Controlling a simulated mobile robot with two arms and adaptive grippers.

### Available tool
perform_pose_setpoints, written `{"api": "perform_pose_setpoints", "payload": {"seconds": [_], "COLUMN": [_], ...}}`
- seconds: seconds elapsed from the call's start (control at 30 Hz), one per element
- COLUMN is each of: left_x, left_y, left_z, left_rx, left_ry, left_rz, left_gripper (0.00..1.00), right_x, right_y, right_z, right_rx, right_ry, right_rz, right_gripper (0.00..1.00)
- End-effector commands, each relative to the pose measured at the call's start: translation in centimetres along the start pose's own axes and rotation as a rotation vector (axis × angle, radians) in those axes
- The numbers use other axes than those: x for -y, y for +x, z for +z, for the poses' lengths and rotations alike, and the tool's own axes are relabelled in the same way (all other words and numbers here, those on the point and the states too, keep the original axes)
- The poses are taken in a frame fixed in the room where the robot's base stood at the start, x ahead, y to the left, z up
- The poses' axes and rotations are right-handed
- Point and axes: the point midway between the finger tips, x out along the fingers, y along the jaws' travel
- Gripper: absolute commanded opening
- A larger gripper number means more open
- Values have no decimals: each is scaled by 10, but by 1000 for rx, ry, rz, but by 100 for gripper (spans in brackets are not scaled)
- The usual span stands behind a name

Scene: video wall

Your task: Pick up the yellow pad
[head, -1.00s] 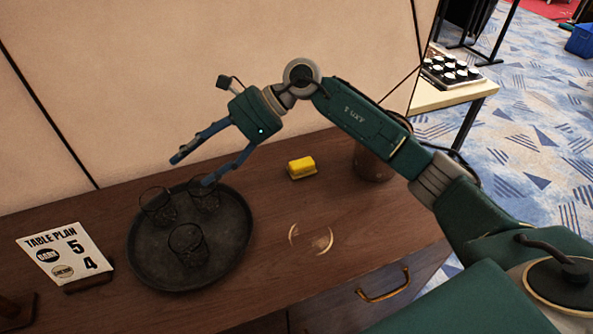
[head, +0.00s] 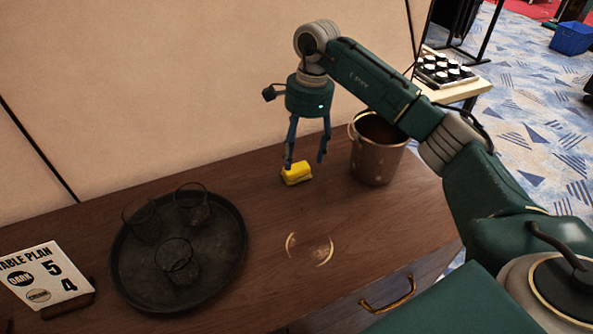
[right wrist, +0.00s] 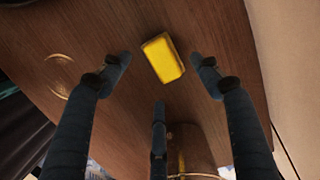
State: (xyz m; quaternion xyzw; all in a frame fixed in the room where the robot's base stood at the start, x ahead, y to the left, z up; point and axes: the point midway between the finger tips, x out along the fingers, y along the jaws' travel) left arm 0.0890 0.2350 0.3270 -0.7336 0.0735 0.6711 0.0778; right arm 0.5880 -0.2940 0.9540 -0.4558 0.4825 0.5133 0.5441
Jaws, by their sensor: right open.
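The yellow pad (head: 297,174) lies on the brown wooden cabinet top, near the back panel. In the right wrist view the pad (right wrist: 163,58) is ahead of and between the spread fingertips, and nothing touches it that I can make out. My right gripper (head: 305,163) points down above the pad, open and empty; its fingers (right wrist: 160,75) also show in the right wrist view. One finger overlaps the pad's edge in the head view. My left gripper is not in view.
A copper-coloured bucket (head: 377,160) stands just right of the pad. A dark round tray (head: 215,270) with 3 glasses is at the left, beside a table plan sign (head: 45,272). A ring-shaped mark (head: 309,249) and bare wood lie in front of the pad.

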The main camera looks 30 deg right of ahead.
Motion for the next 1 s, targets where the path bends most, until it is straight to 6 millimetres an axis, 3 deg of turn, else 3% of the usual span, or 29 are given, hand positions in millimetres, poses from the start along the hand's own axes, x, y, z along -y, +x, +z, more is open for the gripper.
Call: {"api": "perform_pose_setpoints", "payload": {"seconds": [0.13,0.3,0.57,0.8,1.0], "left_x": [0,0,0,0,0], "left_y": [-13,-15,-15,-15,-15], "left_z": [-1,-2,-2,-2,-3], "left_rx": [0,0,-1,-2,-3], "left_ry": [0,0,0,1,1], "left_rz": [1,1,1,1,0], "left_gripper": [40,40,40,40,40], "right_x": [-4,-3,-3,-3,-3], "right_y": [22,42,45,45,45], "right_z": [1,1,1,1,1], "right_rx": [1,1,1,1,1], "right_ry": [0,0,-1,0,0], "right_rz": [6,3,1,1,1], "right_gripper": [64,64,64,18,16]}}
